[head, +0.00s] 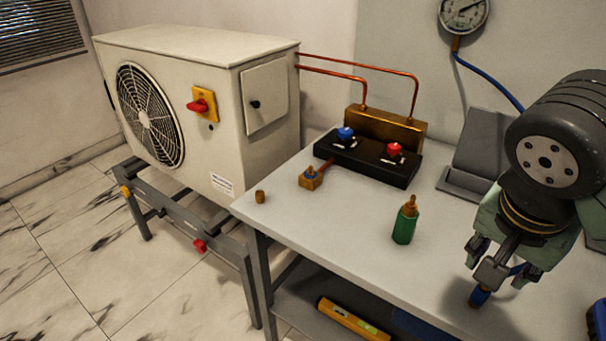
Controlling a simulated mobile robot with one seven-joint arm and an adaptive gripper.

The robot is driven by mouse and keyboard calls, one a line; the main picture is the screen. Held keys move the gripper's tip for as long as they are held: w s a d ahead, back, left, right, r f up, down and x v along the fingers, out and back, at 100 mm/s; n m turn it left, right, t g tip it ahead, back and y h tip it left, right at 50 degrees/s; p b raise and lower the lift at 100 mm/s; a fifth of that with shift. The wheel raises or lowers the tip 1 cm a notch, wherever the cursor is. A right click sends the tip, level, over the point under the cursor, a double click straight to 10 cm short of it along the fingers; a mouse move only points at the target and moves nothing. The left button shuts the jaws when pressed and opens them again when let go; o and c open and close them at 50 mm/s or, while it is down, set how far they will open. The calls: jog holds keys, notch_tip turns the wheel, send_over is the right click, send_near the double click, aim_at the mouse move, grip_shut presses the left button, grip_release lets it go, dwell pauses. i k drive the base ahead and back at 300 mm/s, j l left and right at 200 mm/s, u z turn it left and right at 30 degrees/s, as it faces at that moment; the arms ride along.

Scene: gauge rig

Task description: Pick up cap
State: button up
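A small brass-brown cap (260,197) stands on the near left corner of the grey table (330,245), close to its edge. My gripper (499,266) is at the right of the head view, over the right part of the table and far from the cap. Its finger ends look spread apart, so it appears open. A small blue-ended piece (480,296) shows just below the gripper; I cannot tell whether the gripper touches it. No part of the cap is covered.
A green bottle (404,222) with a brass top stands between the cap and my gripper. A brass fitting (312,177) and a black manifold (367,161) with blue and red knobs sit behind. The white outdoor unit (205,110) stands at left. The table's front middle is clear.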

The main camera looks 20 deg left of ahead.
aim_at(259, 194)
jog(key=j, duration=0.65)
jog(key=i+j, duration=0.1)
jog(key=j, duration=0.55)
jog(key=u, duration=0.05)
